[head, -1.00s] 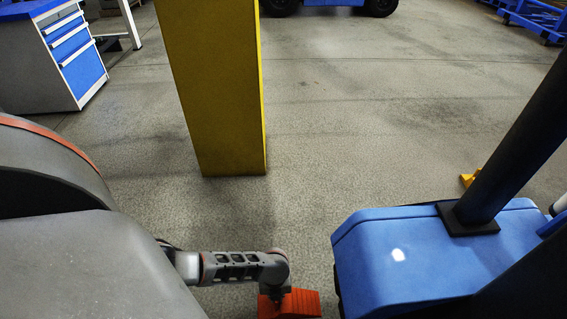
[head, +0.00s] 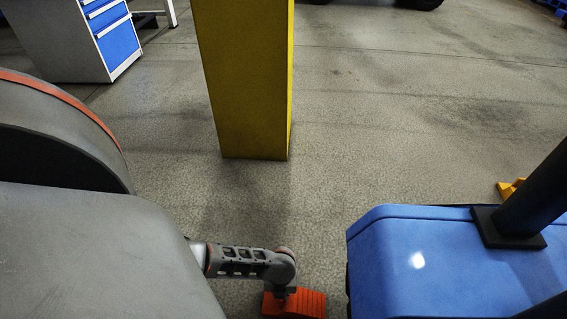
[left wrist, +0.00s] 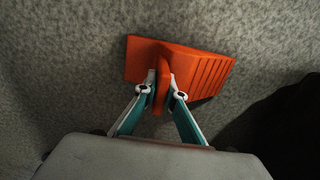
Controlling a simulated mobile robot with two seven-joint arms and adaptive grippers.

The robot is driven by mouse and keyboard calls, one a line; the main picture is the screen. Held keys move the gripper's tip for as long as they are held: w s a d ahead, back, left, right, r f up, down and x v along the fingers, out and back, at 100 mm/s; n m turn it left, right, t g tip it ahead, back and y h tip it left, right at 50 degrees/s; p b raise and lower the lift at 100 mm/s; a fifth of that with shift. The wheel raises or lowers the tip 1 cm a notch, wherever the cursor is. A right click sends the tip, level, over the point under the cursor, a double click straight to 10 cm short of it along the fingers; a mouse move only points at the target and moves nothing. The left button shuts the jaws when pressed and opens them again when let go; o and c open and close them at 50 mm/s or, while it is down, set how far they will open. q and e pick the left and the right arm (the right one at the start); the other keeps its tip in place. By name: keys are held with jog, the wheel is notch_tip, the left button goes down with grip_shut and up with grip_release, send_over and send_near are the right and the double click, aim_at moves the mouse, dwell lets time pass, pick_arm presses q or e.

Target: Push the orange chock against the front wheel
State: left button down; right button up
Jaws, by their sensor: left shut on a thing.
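The orange chock (head: 314,304) is on the floor near the bottom of the head view, left of a blue vehicle body (head: 440,262). My left gripper (head: 284,290) is at the chock's left part. In the left wrist view, the left gripper (left wrist: 162,92) is shut on the upright fin of the chock (left wrist: 205,72), whose ribbed slope faces right. A dark rounded shape (left wrist: 292,125) at the right edge may be the front wheel; a strip of floor separates it from the chock. The wheel is not clear in the head view. My right gripper is not in view.
A yellow pillar (head: 242,85) stands ahead on the floor. A blue and grey drawer cabinet (head: 85,38) stands at the upper left. A black post (head: 530,205) rises from the blue vehicle, and a small yellow object (head: 510,188) lies beyond it. The central floor is open.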

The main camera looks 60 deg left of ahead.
pick_arm(q)
jog(key=shift+w+r, duration=0.1)
jog(key=shift+f, duration=0.45)
dwell(0.5)
jog(key=c, duration=2)
grip_release()
jog(key=shift+c, duration=0.2)
jog(key=shift+r, duration=0.1)
